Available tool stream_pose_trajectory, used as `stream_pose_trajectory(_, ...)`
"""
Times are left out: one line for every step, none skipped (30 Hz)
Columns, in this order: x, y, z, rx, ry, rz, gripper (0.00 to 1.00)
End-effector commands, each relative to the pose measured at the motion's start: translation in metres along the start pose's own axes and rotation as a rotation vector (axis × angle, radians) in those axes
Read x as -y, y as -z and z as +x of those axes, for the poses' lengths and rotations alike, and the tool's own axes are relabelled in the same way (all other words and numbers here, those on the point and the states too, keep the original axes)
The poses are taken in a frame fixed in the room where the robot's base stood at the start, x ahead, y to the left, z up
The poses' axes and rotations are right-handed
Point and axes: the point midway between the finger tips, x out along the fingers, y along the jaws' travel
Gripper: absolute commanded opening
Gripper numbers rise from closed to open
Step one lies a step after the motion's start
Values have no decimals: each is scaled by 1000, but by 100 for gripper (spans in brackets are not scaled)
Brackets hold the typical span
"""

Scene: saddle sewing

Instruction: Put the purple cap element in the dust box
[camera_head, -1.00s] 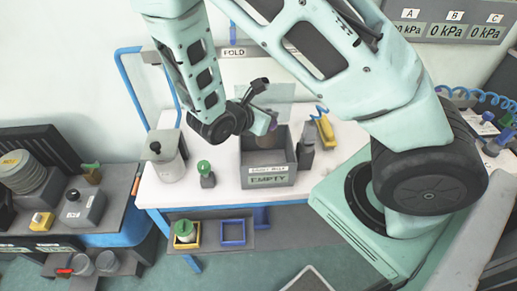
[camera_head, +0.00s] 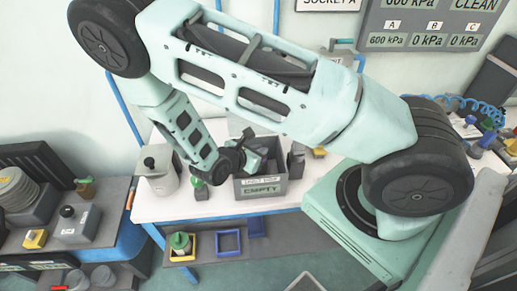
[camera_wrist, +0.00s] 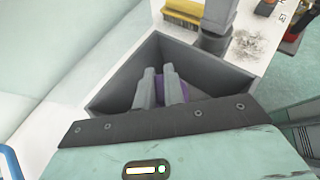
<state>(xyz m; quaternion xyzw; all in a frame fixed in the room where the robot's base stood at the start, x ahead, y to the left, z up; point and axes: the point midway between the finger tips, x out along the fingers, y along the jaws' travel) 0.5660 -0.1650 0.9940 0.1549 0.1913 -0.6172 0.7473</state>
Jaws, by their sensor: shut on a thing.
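The dust box is a grey open bin (camera_head: 261,187) on the white table, with a label reading "EMPTY" on its front. It also shows in the wrist view (camera_wrist: 215,70). My gripper (camera_wrist: 161,80) points down into the box, its fingers inside the box's rim outline. The fingers are shut on the purple cap element (camera_wrist: 181,90), of which a small purple part shows between and beside the fingers. The rest of the cap is hidden by the fingers. In the head view my gripper (camera_head: 256,158) is at the box opening, and the cap cannot be seen there.
A grey canister (camera_head: 158,175) and a green-topped item (camera_head: 200,188) stand left of the box. A dark grey upright item (camera_head: 296,160) stands close on its right. A yellow item (camera_wrist: 195,12) lies beyond the box. A lower shelf holds a blue frame (camera_head: 229,242).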

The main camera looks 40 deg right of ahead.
Motion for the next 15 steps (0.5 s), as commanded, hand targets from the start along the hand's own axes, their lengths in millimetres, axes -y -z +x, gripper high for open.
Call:
stream_pose_trajectory(0,0,0,0,0,0,0)
stream_pose_trajectory(0,0,0,0,0,0,0)
stream_pose_trajectory(0,0,0,0,0,0,0)
stream_pose_trajectory(0,1,0,1,0,0,0)
stream_pose_trajectory(0,2,1,1,0,0,0)
stream_pose_trajectory(0,3,2,1,0,0,0)
stream_pose_trajectory(0,4,2,1,0,0,0)
stream_pose_trajectory(0,5,3,1,0,0,0)
stream_pose_trajectory(0,6,3,1,0,0,0)
stream_pose_trajectory(0,7,4,1,0,0,0)
stream_pose_trajectory(0,7,4,1,0,0,0)
stream_pose_trajectory(0,8,5,1,0,0,0)
stream_pose_trajectory(0,9,5,1,0,0,0)
stream_pose_trajectory(0,10,5,1,0,0,0)
stream_pose_trajectory(0,11,6,1,0,0,0)
